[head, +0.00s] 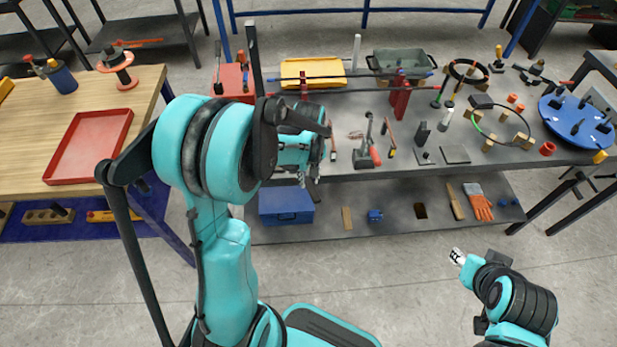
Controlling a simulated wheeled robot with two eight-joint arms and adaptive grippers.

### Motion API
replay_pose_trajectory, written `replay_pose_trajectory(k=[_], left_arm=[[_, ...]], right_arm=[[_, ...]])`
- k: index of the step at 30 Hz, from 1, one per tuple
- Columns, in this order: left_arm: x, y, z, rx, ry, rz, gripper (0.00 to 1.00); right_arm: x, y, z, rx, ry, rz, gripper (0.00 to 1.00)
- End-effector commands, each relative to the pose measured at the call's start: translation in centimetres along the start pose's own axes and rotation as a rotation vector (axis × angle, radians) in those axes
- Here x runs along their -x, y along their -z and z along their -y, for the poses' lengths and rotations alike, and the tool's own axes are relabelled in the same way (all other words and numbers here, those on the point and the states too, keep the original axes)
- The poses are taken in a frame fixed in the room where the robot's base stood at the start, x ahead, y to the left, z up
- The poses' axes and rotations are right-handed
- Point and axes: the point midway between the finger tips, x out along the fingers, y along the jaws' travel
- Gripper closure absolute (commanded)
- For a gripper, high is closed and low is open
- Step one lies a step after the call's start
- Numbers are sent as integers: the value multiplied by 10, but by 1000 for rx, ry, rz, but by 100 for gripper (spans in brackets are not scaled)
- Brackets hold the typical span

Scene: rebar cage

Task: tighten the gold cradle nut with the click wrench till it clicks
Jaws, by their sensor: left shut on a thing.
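My left arm reaches over the near left part of the grey workbench (345,170). Its gripper (318,148) is small and partly hidden by my own arm. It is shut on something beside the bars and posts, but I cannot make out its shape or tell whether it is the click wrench. Dark bars (350,76) run across the back of the bench between red posts (400,96). I cannot pick out the gold cradle nut there. My right gripper (458,256) is at the lower right, in front of the bench and away from it. Its fingers are too small to read.
A red-handled tool (374,155), a yellow tray (312,72), a grey-green bin (402,61) and a blue round plate (577,120) sit on the bench. A blue box (286,205) and orange gloves (482,208) lie on the lower shelf. A wooden table (30,120) with a red tray (88,145) stands left.

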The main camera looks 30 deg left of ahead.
Motion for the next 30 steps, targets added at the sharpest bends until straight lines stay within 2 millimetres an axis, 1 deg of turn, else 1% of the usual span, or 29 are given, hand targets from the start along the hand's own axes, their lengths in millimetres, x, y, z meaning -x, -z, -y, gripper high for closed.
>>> replay_pose_trajectory(k=[8,30], left_arm=[[-1,0,0,0,0,0,100],[-19,0,0,0,0,0,100]], right_arm=[[-1,0,0,0,0,0,64],[-13,-9,0,0,0,0,64]])
